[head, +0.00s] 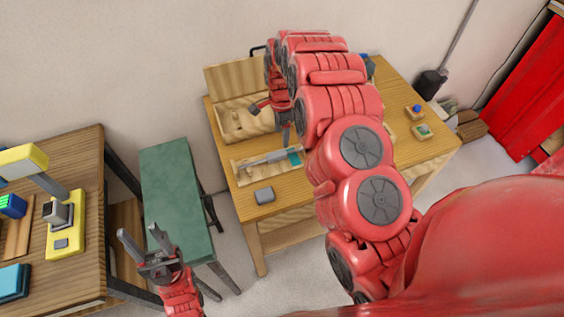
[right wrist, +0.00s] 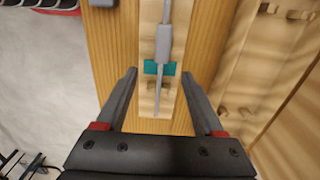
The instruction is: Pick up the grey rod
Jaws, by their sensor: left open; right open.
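The grey rod (head: 262,161) lies lengthwise on a narrow pale wooden holder (head: 242,179) on the wooden table, across a teal patch (head: 294,157). In the right wrist view the grey rod (right wrist: 164,45) has a thicker middle and a thin end running over the teal patch (right wrist: 151,67). My right gripper (head: 272,120) is open and empty above the table. In its wrist view the fingers (right wrist: 160,72) stand either side of the rod's thin end, apart from it. My left gripper (head: 139,233) is open and empty, near the green bench, far from the rod.
An open wooden box (head: 232,121) stands behind the holder. A small grey block (head: 264,195) sits near the table's front left corner. A green bench (head: 176,190) and a workbench with a yellow device (head: 64,236) are at left. My right arm hides much of the table.

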